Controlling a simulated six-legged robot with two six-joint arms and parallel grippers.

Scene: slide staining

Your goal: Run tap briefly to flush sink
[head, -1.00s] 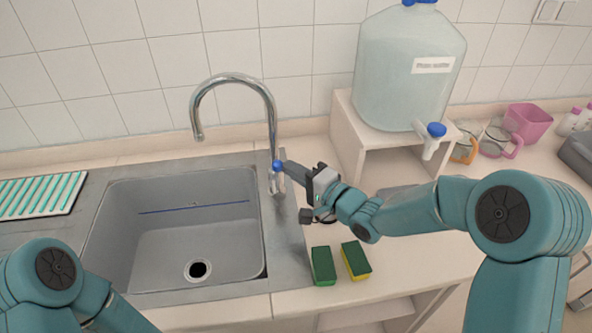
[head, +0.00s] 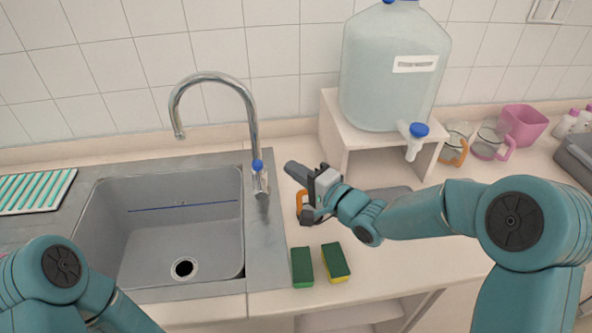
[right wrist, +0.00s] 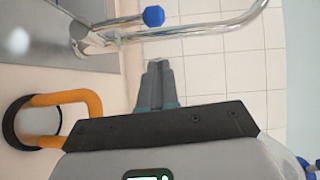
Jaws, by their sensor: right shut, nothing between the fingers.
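The chrome gooseneck tap (head: 253,125) stands at the right rim of the grey sink (head: 150,240), its spout over the basin. Its blue knob (head: 257,166) is low on the tap's upright; the knob also shows in the right wrist view (right wrist: 153,16). No water stream is visible from the spout. The basin looks empty, with a dark drain (head: 184,268). My right gripper (head: 291,167) is shut and empty, just right of the tap and apart from it. Its closed fingers show in the right wrist view (right wrist: 159,72). My left gripper is out of view.
An orange-handled mug (right wrist: 72,102) stands close to my right gripper, mostly hidden in the head view. Two green-yellow sponges (head: 302,266) lie in front. A large water jug (head: 393,70) sits on a white stand (head: 332,125). A ribbed drying rack (head: 35,190) lies left.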

